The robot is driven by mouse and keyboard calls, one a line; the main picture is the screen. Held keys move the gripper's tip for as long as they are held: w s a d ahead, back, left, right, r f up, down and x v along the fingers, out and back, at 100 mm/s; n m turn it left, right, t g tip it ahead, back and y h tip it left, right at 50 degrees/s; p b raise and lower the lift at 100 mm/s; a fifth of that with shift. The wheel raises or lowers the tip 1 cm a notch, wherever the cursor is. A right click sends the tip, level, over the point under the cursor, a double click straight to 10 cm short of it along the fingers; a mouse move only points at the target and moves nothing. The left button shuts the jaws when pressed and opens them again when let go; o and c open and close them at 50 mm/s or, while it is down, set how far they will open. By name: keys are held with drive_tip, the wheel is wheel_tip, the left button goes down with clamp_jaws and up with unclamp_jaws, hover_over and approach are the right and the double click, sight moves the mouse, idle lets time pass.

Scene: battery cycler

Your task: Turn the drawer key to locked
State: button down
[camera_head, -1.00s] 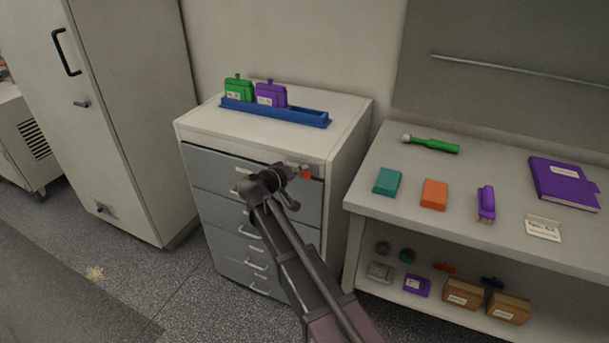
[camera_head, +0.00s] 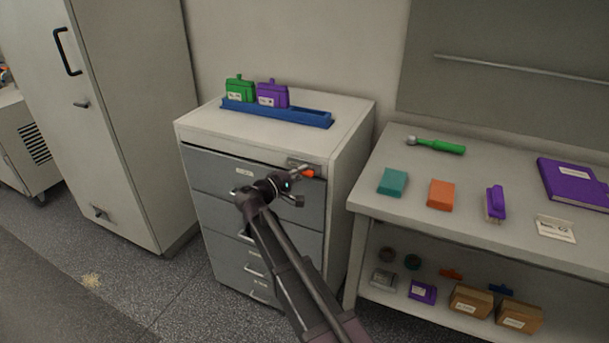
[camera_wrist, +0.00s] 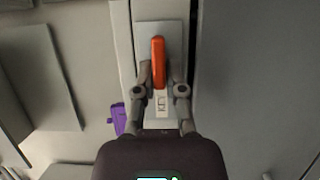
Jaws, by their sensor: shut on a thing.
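The drawer key has an orange handle (camera_head: 308,173) and sits at the lock plate (camera_head: 297,163) on the upper right front of the drawer cabinet (camera_head: 330,115). In the wrist view the orange key (camera_wrist: 158,62) lies lengthwise up the picture over a pale plate (camera_wrist: 150,32), with a label reading KEY (camera_wrist: 161,104) below it. My gripper (camera_head: 302,172) reaches the key from the front; in the wrist view my gripper (camera_wrist: 158,72) has one finger on each side of the key's lower part and is shut on it. The lock itself is hidden behind the key.
A blue rack (camera_head: 300,119) with green (camera_head: 240,89) and purple (camera_head: 272,94) packs stands on the cabinet. The workbench (camera_head: 400,165) at the right holds a green-handled tool (camera_head: 440,146), teal and orange blocks and a purple book. A tall cabinet (camera_head: 145,130) stands left.

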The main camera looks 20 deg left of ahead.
idle(0.3)
drive_tip(key=c, duration=0.7)
unclamp_jaws()
drive_tip(key=shift+v, duration=6)
